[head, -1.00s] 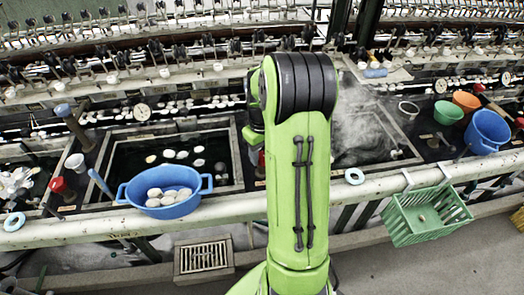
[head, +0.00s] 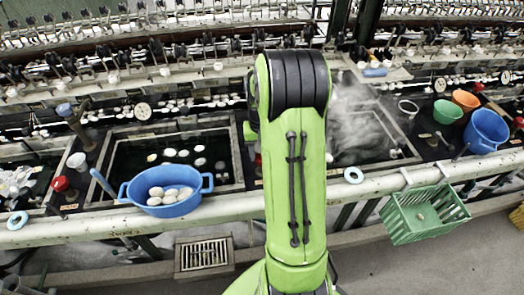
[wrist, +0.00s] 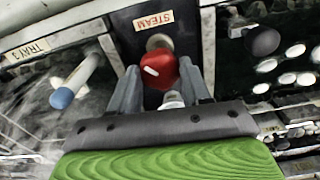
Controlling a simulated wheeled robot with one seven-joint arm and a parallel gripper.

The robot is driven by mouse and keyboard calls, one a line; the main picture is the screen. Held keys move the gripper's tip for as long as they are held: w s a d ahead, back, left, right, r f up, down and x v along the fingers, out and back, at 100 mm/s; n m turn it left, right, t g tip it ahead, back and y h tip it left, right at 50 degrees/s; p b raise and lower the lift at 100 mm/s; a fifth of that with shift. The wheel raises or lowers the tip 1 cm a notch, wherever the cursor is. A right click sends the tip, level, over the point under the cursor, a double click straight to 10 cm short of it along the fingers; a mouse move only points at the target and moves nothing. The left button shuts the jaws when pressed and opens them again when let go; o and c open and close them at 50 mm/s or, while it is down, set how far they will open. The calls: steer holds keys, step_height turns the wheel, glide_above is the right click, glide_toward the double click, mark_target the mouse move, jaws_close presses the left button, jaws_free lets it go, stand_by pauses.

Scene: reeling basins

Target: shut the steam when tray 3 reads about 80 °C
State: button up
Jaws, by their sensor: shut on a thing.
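A red knob (wrist: 158,72) with a white mark sits below a STEAM label (wrist: 152,20) in the wrist view. My gripper (wrist: 161,80) has one grey finger on each side of the knob and is shut on it. A TRAY 3 label (wrist: 26,49) is at the left, on the rim above a steamy basin. In the head view, vapour rises over the basin (head: 405,142) just right of my arm. My gripper and the knob it holds are hidden behind my arm there. No temperature reading is legible in either view.
A blue-tipped pale rod (wrist: 62,98) stands left of my gripper. A blue basin of cocoons (head: 165,209) sits on the front rail at the left. A green basket (head: 420,222) hangs at the right; coloured tubs, including a blue one (head: 487,130), stand beyond it.

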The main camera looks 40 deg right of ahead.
steer(key=o, duration=1.1)
steer(key=shift+c, duration=0.2)
step_height(320, 180, up, 16)
steer(key=p, duration=0.4)
steer(key=shift+f, duration=0.1)
